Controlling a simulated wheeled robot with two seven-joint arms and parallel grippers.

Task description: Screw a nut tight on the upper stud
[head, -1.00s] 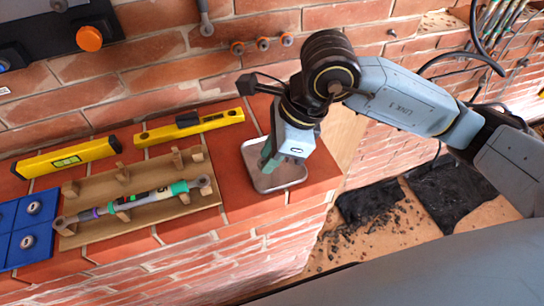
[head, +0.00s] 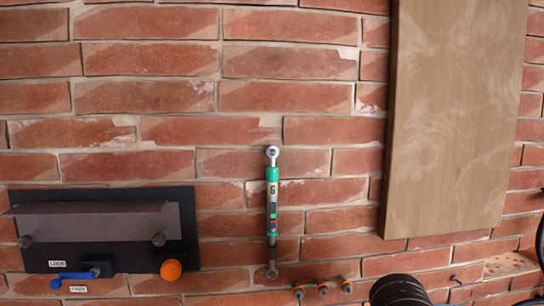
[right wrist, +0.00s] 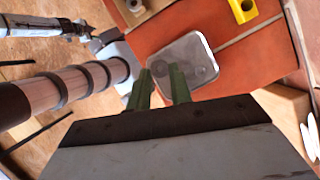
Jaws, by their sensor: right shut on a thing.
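My right gripper (right wrist: 163,88) shows in the right wrist view, its two green fingers over the near edge of a shallow metal tray (right wrist: 213,50). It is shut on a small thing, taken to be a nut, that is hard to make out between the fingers. Round grey shapes show inside the tray. In the head view a torque wrench (head: 272,205) with green bands hangs upright on the brick wall. I cannot tell which fitting is the upper stud. My left gripper is in neither view.
A black wall plate (head: 110,258) carries a dark shelf-like bar, a blue lever (head: 75,275) and an orange knob (head: 171,270). A wooden board (head: 450,120) covers the right of the wall. A yellow thing (right wrist: 242,9) lies beyond the tray.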

